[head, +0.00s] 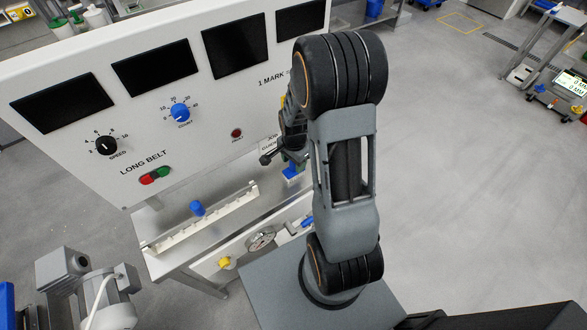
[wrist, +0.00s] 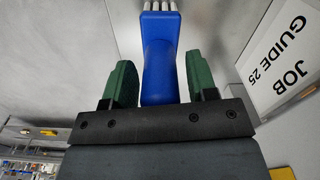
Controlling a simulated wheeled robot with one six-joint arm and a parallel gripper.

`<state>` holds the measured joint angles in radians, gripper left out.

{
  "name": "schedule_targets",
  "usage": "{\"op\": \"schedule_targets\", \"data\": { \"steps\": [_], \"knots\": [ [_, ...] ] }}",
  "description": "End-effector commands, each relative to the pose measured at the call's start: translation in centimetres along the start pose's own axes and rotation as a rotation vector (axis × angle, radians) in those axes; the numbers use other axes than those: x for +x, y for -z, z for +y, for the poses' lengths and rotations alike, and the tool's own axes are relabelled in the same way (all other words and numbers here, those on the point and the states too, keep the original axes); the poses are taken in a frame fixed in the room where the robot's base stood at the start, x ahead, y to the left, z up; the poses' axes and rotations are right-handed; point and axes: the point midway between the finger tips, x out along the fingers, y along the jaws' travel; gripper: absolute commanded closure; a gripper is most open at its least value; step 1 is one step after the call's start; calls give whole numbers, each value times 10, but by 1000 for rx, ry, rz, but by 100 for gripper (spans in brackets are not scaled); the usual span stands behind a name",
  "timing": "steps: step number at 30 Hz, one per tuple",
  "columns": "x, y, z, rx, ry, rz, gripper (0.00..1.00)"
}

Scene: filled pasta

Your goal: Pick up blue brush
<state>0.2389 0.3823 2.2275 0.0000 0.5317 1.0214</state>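The blue brush (wrist: 161,60) shows in the wrist view with its handle toward my palm and its pale bristles away from me. My gripper (wrist: 162,80) has its two green fingers on either side of the handle, with narrow gaps between the fingers and the handle. In the head view, my gripper (head: 277,154) is low in front of the white panel, partly hidden by my arm. A blue part (head: 293,171), seemingly the brush, shows just below it at the worktable.
The white control panel (head: 215,125) stands close behind my gripper. A pale slotted rail (head: 215,218) with a blue piece (head: 197,208) lies on the worktable to the left. A job guide sign (wrist: 287,58) is beside the brush. Open floor (head: 460,170) is on the right.

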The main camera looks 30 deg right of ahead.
Motion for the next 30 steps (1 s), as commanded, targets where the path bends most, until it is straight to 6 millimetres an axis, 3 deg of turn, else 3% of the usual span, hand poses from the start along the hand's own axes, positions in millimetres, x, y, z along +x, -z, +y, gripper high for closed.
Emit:
{"op": "schedule_targets", "data": {
  "steps": [13, 23, 30],
  "knots": [
    [0, 0, 0, 0, 0, 0, 90],
    [-4, 0, 0, 0, 1, 1, 90],
    [-34, 1, 0, 0, 7, 4, 90]
  ]
}}
